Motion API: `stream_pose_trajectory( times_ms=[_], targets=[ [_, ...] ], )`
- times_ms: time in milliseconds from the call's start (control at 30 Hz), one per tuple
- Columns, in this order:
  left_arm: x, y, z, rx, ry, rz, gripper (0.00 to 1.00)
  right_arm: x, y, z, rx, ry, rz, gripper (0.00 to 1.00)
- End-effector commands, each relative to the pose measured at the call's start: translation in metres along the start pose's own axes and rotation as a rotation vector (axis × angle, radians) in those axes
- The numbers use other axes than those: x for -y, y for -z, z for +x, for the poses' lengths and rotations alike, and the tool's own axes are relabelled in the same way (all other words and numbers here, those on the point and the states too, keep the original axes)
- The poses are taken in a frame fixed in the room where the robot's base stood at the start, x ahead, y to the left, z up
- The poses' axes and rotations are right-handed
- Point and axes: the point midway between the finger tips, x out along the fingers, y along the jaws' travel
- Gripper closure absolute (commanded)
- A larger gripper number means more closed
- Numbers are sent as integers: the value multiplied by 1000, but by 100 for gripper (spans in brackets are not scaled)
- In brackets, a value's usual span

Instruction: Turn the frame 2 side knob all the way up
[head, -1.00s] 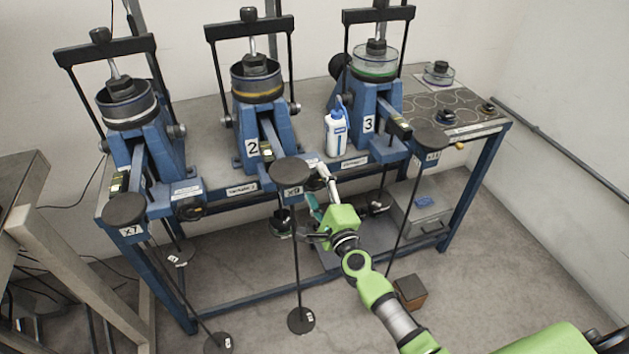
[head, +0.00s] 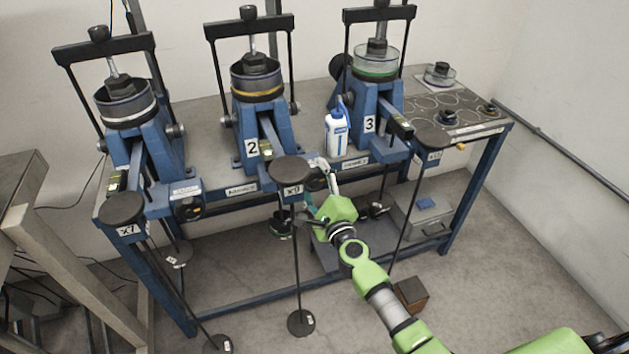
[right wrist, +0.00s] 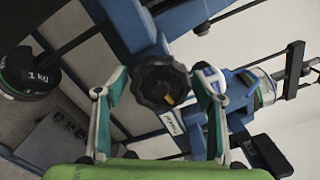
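Frame 2 (head: 246,122) is the middle blue lever frame, marked 2, with a dark pan with a yellow band on top. Its lever ends in a dark round hanger plate (head: 290,168). A black lobed knob with a small orange mark (right wrist: 162,84) faces the camera in the right wrist view. In the head view the area of frame 2's side knob is largely covered by my gripper. My right gripper (head: 318,183) is open just right of the hanger plate. In the wrist view its two teal-padded fingers (right wrist: 162,92) stand either side of the knob, apparently with gaps. My left gripper is out of view.
Frame 1 (head: 145,150) stands left and frame 3 (head: 370,105) right. A white-blue bottle (head: 337,134) is on the table near frame 3. A thin hanger rod (head: 297,255) hangs left of my arm. A black 1 KG weight (right wrist: 28,76) shows in the wrist view.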

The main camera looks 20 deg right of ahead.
Motion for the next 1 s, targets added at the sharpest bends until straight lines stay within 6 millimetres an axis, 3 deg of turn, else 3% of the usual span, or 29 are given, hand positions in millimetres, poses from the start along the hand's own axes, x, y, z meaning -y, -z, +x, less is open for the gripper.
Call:
stream_pose_trajectory(
  times_ms=[267, 700, 1000],
  targets=[
    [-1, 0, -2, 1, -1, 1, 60, 0, 0, -6, -1, -1, -3, 38],
    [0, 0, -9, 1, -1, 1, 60, 0, 0, -55, 0, 0, -5, 38],
    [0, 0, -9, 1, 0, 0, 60, 0, 0, -60, 0, 0, -3, 38]
  ],
)
